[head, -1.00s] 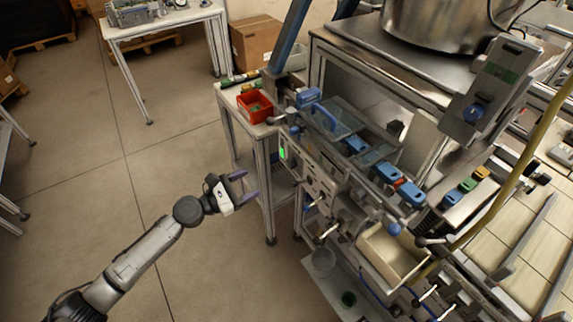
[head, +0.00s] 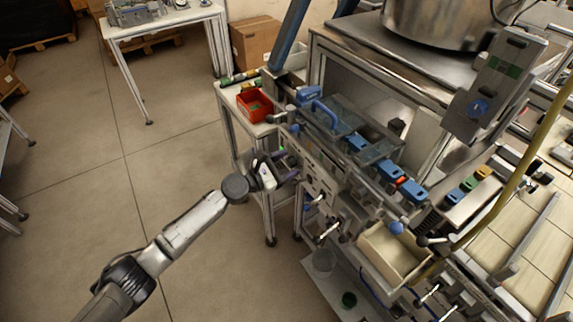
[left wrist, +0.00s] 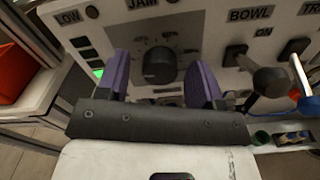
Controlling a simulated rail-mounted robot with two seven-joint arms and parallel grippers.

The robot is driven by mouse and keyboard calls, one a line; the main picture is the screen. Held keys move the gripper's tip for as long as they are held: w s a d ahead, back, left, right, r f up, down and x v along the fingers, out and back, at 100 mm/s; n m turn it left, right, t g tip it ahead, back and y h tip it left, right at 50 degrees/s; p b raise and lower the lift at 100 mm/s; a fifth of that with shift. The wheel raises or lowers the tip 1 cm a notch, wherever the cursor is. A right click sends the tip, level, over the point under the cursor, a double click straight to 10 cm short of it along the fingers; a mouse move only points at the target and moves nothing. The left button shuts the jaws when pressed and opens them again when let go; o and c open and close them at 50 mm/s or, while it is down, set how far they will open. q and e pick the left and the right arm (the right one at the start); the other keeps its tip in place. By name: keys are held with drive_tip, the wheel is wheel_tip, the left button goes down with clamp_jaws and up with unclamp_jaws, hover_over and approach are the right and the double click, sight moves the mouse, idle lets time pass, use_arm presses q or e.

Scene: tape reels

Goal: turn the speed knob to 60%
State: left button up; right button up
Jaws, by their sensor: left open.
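The speed knob (left wrist: 159,65) is a round black dial with a ring of tick marks on the pale control panel (left wrist: 205,25). In the left wrist view it sits between the two purple fingers of my left gripper (left wrist: 162,80). The fingers are open, one on each side of the knob, with a gap showing on both sides; I cannot tell how deep they reach. The knob's exact setting is too small to read. In the head view my left gripper (head: 288,163) is at the front of the machine and hides the knob. My right gripper is not in view.
A black lever (left wrist: 268,80) and a switch under the BOWL label (left wrist: 250,15) are right of the knob. A green-lit indicator (left wrist: 98,73) is on the left. A red bin (head: 254,106) stands on the side table. The floor behind my left arm is clear.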

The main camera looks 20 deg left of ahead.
use_arm(q)
drive_tip(key=shift+c, duration=0.5)
drive_tip(key=c, duration=0.8)
drive_tip(key=shift+m, duration=0.3)
